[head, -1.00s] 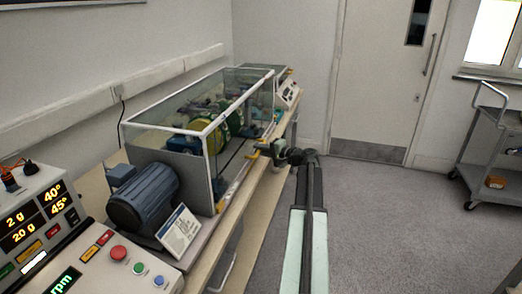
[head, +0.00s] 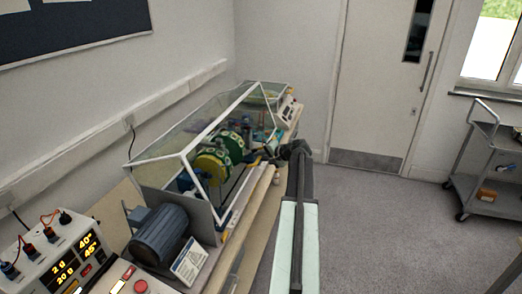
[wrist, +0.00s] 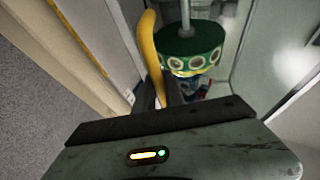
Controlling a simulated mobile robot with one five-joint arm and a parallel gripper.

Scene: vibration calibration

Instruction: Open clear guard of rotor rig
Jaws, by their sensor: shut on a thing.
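The clear guard (head: 220,119) of the rotor rig is a see-through box with a white frame on the bench, around green and yellow rotor discs (head: 213,166). My gripper (head: 270,152) is at the guard's aisle side, near its far end; its fingertips are small and dark in the head view. In the wrist view a curved yellow handle (wrist: 151,52) runs down between the jaws of my gripper (wrist: 165,92), which are shut on it. A green disc (wrist: 190,45) on a grey shaft shows just beyond. The handle's lower part is hidden by my gripper.
A blue-grey motor (head: 160,236) and a small sign (head: 189,262) stand at the near end of the rig. A control box (head: 62,262) is at the lower left. A grey trolley (head: 480,190) stands at the right, with clear floor (head: 390,240) between.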

